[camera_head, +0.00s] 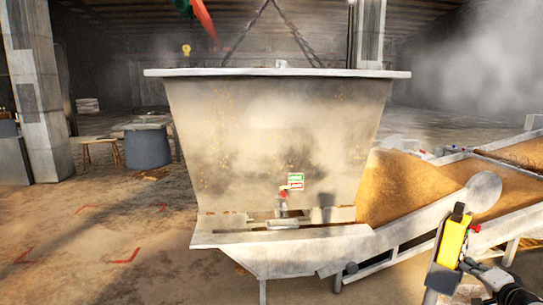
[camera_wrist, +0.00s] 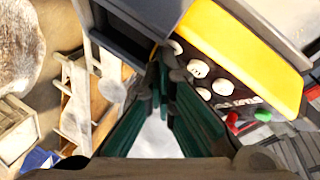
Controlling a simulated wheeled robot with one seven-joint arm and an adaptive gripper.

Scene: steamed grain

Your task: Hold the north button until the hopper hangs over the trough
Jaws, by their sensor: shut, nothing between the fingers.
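The hopper (camera_head: 275,130), a big pale metal bin with a flat rim, hangs from chains in the middle of the head view. Its lower end overlaps the left end of the pale trough (camera_head: 300,250) in the picture; the exact gap cannot be told. A yellow control pendant (camera_head: 453,238) stands at the right. In the wrist view the pendant (camera_wrist: 250,60) shows white buttons (camera_wrist: 198,68) on a dark face, plus red and green ones. My gripper (camera_wrist: 160,62) is shut and empty, its tips beside the upper-left white buttons. Contact and the north label cannot be made out.
Brown grain (camera_head: 400,185) heaps to the right of the hopper, with a sloped chute (camera_head: 515,155) beyond. A round grey tub (camera_head: 148,148) and a concrete pillar (camera_head: 40,100) stand at left. Red corner marks (camera_head: 125,257) lie on open floor. Steam hangs at upper right.

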